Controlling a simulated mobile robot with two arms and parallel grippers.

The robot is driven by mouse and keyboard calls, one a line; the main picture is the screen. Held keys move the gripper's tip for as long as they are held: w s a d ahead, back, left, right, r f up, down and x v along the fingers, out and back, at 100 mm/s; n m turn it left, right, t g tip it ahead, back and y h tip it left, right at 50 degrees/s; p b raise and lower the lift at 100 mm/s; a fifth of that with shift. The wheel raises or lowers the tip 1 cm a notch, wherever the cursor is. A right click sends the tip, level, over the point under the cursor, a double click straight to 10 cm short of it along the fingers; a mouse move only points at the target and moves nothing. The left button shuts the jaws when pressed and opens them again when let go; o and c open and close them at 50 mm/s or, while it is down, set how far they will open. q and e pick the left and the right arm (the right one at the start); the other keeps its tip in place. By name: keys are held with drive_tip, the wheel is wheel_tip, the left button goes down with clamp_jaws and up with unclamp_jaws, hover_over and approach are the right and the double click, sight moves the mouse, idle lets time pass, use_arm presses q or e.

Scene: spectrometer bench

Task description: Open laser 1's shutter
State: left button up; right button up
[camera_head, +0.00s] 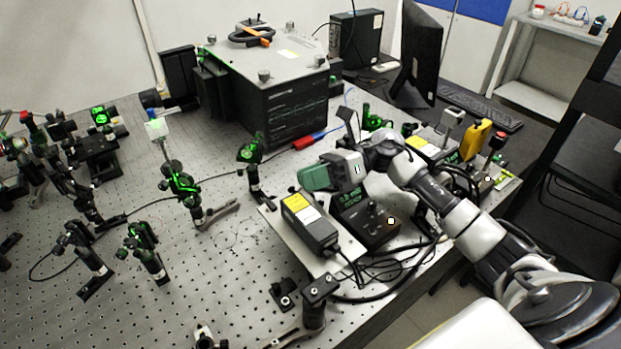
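A black laser box with white and yellow labels (310,222) sits on a pale plate at the front right of the optical table. Behind it, partly covered by my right arm, stands a dark control box (376,230) with a knob, a lit square and green digits. A second laser box with a yellow label (428,147) lies farther back right. I cannot read which one is laser 1. My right gripper (312,178), with a teal end, hangs just above and behind the near laser box. Its fingers are not clear. My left gripper is out of view.
The perforated table (215,275) carries several optics mounts, some lit green. A large black instrument (290,112) stands at the back. Cables (375,280) loop by the front edge.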

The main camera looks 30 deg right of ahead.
drive_tip(key=o, duration=0.4)
drive_tip(key=shift+c, duration=0.2)
